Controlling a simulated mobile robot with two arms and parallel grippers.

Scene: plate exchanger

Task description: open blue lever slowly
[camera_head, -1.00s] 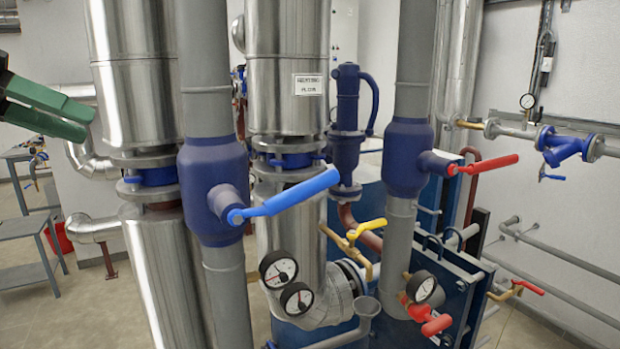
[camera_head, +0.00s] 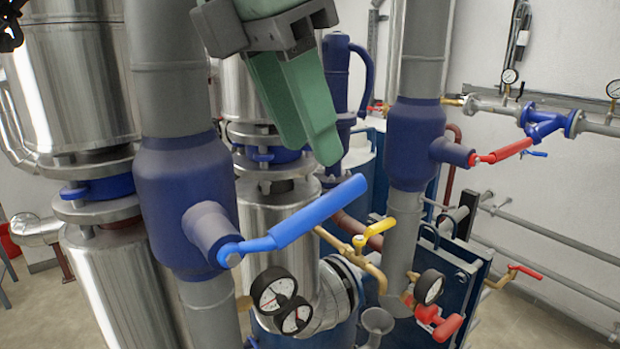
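The blue lever (camera_head: 300,222) sticks out to the right and slightly up from the stub of a dark blue valve body (camera_head: 185,195) on a grey vertical pipe. My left gripper (camera_head: 312,155) comes down from the top, with its two green fingers close together and no clear gap between them. Its fingertips are just above the lever's free end, apart from it in the picture; the exact depth gap is hard to judge. It holds nothing that I can see. My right gripper is not in view.
A second blue valve (camera_head: 415,140) with a red lever (camera_head: 502,152) stands to the right. A yellow lever (camera_head: 375,232) and pressure gauges (camera_head: 273,290) sit below and beyond the blue lever. Shiny metal pipes (camera_head: 75,90) crowd the left. The space before the blue lever looks clear.

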